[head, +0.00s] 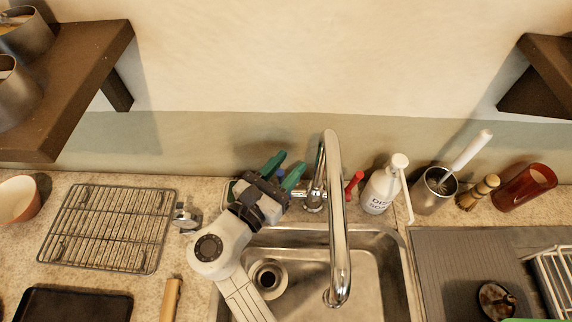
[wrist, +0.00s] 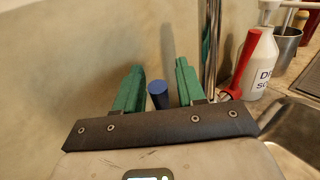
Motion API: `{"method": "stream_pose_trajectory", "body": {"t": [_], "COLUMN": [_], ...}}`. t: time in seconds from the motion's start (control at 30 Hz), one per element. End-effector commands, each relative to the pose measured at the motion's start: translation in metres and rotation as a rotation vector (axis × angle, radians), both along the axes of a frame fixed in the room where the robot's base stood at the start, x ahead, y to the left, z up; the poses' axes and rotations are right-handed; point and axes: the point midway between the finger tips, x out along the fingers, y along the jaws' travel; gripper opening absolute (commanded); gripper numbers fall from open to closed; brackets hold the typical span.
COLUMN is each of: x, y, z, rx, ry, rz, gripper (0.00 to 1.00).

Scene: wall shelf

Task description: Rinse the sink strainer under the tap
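My gripper (head: 283,168) is open, its green fingers pointing at the wall behind the tap. In the wrist view, a blue tap handle (wrist: 158,94) shows between the fingertips (wrist: 159,78), with gaps on both sides. The chrome tap (head: 337,205) arches over the sink; no water stream is visible. Its red handle (head: 354,184) is to the right, also in the wrist view (wrist: 242,65). A small metal piece (head: 186,216), possibly the strainer, sits on the counter left of the sink. The drain (head: 269,278) shows in the basin.
A soap bottle (head: 381,189), a metal cup with a white-handled brush (head: 435,189), a wooden brush (head: 478,192) and a red tumbler (head: 525,187) stand right of the tap. A wire rack (head: 108,228) lies left. A dark round object (head: 496,300) lies on the grey drainer (head: 445,255).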

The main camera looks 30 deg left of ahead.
Motion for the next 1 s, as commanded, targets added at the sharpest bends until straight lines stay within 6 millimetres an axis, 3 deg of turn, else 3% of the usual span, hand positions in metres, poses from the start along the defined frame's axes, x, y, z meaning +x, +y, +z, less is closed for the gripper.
{"method": "stream_pose_trajectory", "body": {"t": [0.43,1.0], "x": [-0.0003,-0.0044], "y": [0.0001,-0.0030], "z": [0.0001,-0.0051], "rx": [0.000,0.019], "ry": [0.000,-0.044], "rz": [0.000,-0.002], "gripper": [0.00,0.00]}}
